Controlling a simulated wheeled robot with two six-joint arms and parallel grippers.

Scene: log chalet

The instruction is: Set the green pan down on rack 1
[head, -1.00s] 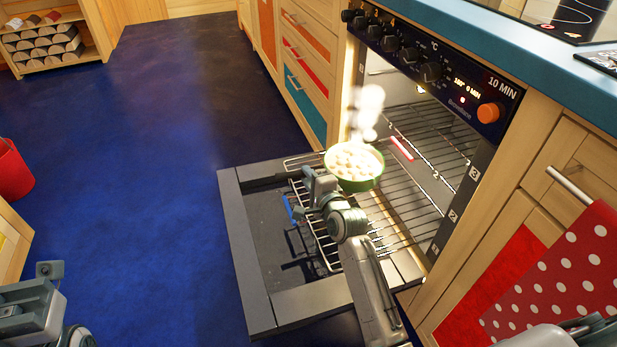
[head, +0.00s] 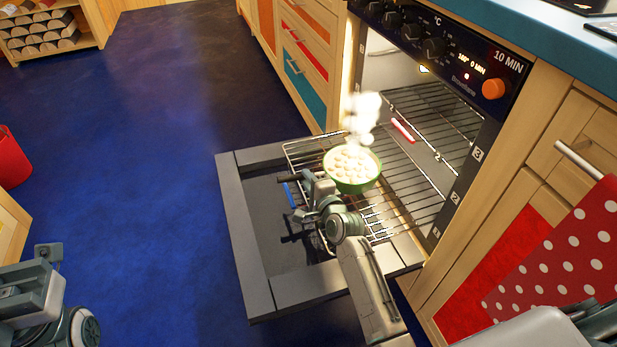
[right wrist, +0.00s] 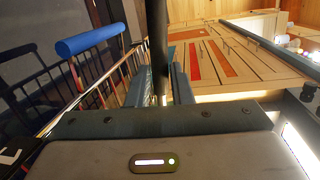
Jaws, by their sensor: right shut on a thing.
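The green pan (head: 366,186), full of pale round pieces with steam above, is in the middle of the head view. My right gripper (head: 318,187) is shut on its dark handle, which also shows upright between the fingers in the right wrist view (right wrist: 157,45). The pan is level, over a wire rack (head: 300,150) that reaches out of the oven above the open door. I cannot tell whether the pan touches the wires. The numbers 1, 2 and 3 mark the oven's side frame. My left gripper (head: 42,262) is at the lower left, its jaws unclear.
The oven door (head: 240,245) lies open. A blue bar (head: 289,195) is near the rack front; a red bar (head: 402,130) is farther inside. Drawers (head: 300,65) flank the oven on the left, a dotted red towel (head: 565,255) on the right. Blue floor is clear at left.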

